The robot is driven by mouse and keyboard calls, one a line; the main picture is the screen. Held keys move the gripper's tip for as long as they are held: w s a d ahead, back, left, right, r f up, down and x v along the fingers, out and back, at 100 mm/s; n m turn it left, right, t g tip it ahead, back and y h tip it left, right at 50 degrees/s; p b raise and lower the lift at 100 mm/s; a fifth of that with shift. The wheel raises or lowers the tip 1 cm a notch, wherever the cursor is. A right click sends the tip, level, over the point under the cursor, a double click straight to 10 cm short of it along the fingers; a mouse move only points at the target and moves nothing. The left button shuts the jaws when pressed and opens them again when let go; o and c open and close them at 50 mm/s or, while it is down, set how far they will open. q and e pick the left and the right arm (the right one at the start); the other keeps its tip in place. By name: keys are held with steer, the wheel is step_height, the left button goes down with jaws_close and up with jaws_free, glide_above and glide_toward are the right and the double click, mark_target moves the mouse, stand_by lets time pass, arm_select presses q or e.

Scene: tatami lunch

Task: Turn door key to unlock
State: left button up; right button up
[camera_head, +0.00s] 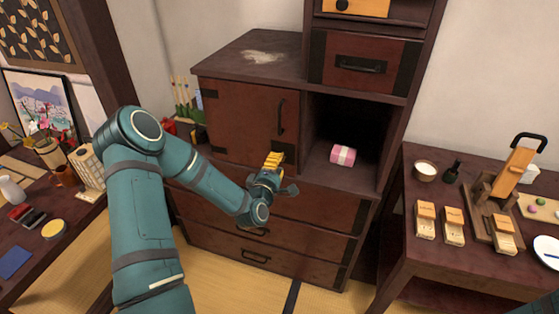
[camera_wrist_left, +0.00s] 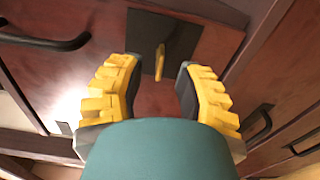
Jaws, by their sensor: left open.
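The brass key (camera_wrist_left: 160,62) sticks out of a dark lock plate (camera_wrist_left: 183,40) on the reddish-brown cabinet door (camera_head: 235,118), as my left wrist view shows. The door is closed and has a black vertical handle (camera_head: 281,117). My left gripper (camera_head: 274,160) is at the lower right part of the door and hides the key in the head view. In the wrist view the left gripper (camera_wrist_left: 158,78) is open, with its yellow and black fingers on either side of the key. A gap shows on both sides, and the fingers do not appear to touch it. My right gripper is not in view.
An open cubby beside the door holds a pink wrapped box (camera_head: 343,155). Drawers (camera_head: 300,210) with black handles lie below. A low table (camera_head: 25,255) stands at the left, and a dark table (camera_head: 400,220) with wooden items and a bowl (camera_head: 426,171) at the right.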

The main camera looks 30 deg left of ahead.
arm_select(q)
steer(key=shift+x, duration=1.5)
jaws_close()
steer(key=shift+m+b, duration=0.4)
steer(key=shift+b, duration=0.3)
jaws_free()
steer(key=shift+s, duration=0.1)
steer(key=v, duration=1.2)
